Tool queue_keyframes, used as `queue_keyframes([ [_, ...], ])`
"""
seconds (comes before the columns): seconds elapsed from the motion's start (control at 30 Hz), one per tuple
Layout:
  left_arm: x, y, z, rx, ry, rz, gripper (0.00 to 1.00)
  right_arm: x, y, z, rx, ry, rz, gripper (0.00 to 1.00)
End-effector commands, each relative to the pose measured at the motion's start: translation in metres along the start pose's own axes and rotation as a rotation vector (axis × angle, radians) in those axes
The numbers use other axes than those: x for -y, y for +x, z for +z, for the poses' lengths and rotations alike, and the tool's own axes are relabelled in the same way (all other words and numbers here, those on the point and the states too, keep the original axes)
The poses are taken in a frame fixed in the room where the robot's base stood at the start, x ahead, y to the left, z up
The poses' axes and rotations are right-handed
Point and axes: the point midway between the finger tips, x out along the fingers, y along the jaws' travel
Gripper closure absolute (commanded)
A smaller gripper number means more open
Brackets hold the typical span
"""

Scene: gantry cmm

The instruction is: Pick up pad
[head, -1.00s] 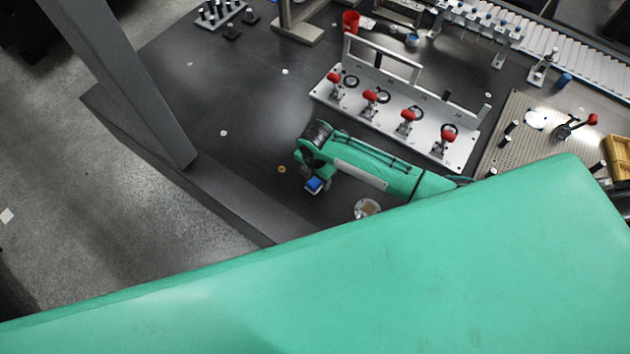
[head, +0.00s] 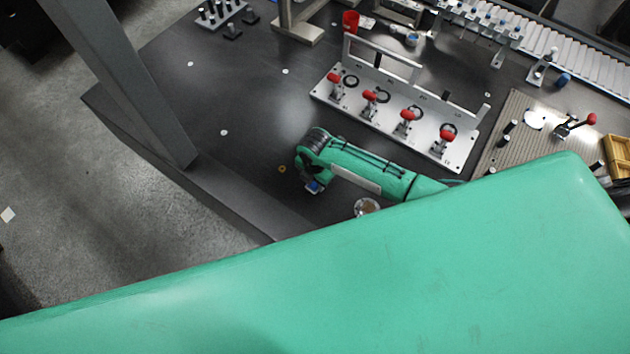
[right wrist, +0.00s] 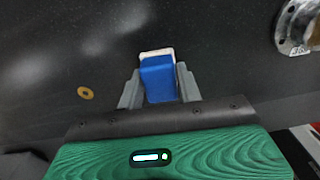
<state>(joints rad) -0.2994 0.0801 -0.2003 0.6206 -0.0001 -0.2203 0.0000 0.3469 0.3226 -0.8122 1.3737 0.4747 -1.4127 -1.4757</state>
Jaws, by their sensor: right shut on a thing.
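The pad (right wrist: 158,78) is a small blue block with a pale, whitish layer along its far edge in the right wrist view. My right gripper (right wrist: 160,86) is shut on it, with one grey finger on each side. In the head view the blue of the pad (head: 313,187) shows at the tip of my right gripper (head: 311,186), over the dark table. I cannot tell how far the pad is above the table. My left gripper is not in view.
A round metal dish (head: 367,207) lies right of the gripper. A small brass ring (head: 282,169) lies to its left. A fixture plate with red-handled clamps (head: 395,118) stands behind. A grey column (head: 125,80) rises at the left. Dark table between is mostly clear.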

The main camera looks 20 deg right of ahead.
Motion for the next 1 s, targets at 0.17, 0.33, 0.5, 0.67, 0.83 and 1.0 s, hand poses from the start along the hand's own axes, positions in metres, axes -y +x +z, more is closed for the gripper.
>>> queue_keyframes([
  [0.17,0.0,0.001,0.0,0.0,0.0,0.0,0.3,0.0,-0.004,0.0,0.0,0.0,0.001,0.87],
  [0.33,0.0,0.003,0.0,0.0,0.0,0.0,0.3,-0.001,-0.019,0.001,0.0,-0.001,0.003,0.87],
  [0.5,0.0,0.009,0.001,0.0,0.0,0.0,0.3,-0.001,-0.056,0.001,0.002,-0.003,0.005,0.87],
  [0.67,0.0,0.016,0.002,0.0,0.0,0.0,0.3,-0.002,-0.106,0.002,0.003,-0.002,0.007,0.87],
  [0.83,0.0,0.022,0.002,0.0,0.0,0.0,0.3,-0.001,-0.152,0.001,0.002,-0.002,0.006,0.87],
  [1.0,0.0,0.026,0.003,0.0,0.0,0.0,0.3,-0.001,-0.182,0.001,0.001,-0.001,0.002,0.87],
])
